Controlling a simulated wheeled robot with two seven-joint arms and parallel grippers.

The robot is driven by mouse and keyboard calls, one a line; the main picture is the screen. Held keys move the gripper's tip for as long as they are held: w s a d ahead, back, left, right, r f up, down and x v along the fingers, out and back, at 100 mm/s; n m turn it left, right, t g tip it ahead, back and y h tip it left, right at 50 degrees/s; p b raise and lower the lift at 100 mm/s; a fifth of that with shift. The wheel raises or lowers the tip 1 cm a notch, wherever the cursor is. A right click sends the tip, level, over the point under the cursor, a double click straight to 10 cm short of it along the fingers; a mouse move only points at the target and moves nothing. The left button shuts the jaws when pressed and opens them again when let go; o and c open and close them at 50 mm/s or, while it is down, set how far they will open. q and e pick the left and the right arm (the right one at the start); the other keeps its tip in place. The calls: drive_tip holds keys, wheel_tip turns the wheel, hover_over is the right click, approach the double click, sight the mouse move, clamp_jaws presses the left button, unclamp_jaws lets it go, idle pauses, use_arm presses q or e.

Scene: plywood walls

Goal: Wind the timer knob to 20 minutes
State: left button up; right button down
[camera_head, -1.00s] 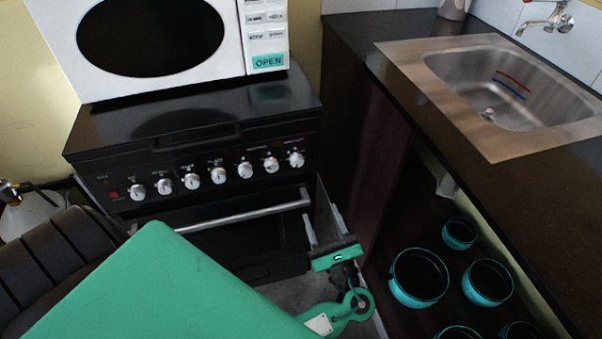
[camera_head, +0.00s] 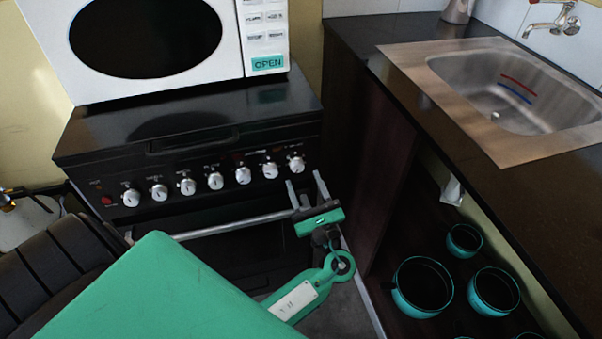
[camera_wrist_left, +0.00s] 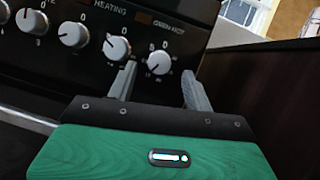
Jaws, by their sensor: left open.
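The black stove's control panel carries a row of several silver knobs. Which one is the timer knob I cannot tell from the labels. The rightmost knob (camera_head: 296,164) has a white mark and small numbers around it. It also shows in the left wrist view (camera_wrist_left: 159,63), between the two fingers as seen from there. My left gripper (camera_head: 304,180) is open and empty, with its fingers pointing up at the panel just below this knob; it also shows in the left wrist view (camera_wrist_left: 158,76). The neighbouring knob (camera_wrist_left: 117,47) is left of the fingers. My right gripper is not in view.
The oven handle (camera_head: 230,226) runs below the knobs. A white microwave (camera_head: 265,25) stands on the stove top. At the right, a dark counter with a sink (camera_head: 420,75) stands over an open shelf holding several teal-rimmed pots (camera_head: 422,309). A dark cabinet side (camera_head: 365,150) is close to my left gripper.

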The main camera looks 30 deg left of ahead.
sight(298, 169)
use_arm(q)
drive_tip(key=shift+x, duration=1.6)
drive_tip(key=c, duration=1)
drive_tip(key=shift+o, duration=0.2)
drive_tip(key=o, duration=1)
drive_tip(key=shift+c, duration=0.2)
drive_tip(key=v, duration=1.4)
drive_tip(key=shift+b, duration=0.3)
drive_tip(key=shift+w, duration=0.1)
